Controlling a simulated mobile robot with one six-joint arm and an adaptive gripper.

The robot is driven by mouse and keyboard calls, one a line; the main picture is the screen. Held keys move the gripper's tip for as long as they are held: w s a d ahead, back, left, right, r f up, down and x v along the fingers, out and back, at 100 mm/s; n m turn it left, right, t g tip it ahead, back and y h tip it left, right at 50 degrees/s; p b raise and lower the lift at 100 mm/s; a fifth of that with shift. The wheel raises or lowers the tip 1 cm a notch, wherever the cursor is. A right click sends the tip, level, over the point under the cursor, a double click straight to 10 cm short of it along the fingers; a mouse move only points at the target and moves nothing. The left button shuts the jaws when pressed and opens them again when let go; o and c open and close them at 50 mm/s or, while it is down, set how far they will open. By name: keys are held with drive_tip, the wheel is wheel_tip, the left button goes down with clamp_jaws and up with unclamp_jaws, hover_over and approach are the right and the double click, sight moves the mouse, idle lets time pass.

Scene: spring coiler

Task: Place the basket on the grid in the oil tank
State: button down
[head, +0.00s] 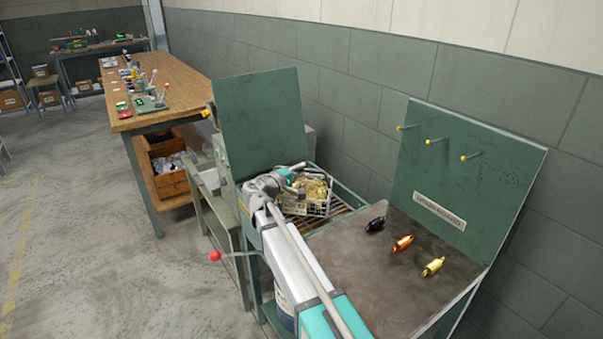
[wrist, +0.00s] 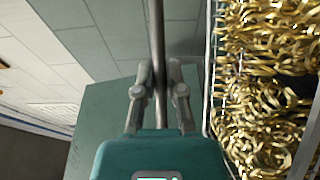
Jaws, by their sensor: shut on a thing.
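The wire basket (head: 318,209) is full of shiny gold coils. In the head view it is over the slatted grid (head: 346,211), between the green upright panel and the worktop; I cannot tell whether it touches the slats. In the wrist view the basket (wrist: 208,100) fills the right side with its gold coils. My gripper (head: 299,188) is at the basket's left side. In the wrist view my gripper (wrist: 159,82) is shut on a grey bar (wrist: 156,30), seemingly the basket's handle. My arm hides part of the tank below.
A green upright panel (head: 262,125) stands behind my gripper. A dark worktop (head: 375,270) at the right holds black, orange and yellow parts. A pegged green board (head: 470,180) stands behind it. A red-knobbed lever (head: 215,256) sticks out left. Floor at the left is clear.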

drive_tip(key=shift+f, duration=0.1)
drive_tip(key=c, duration=0.7)
unclamp_jaws()
drive_tip(key=v, duration=1.2)
idle(0.4)
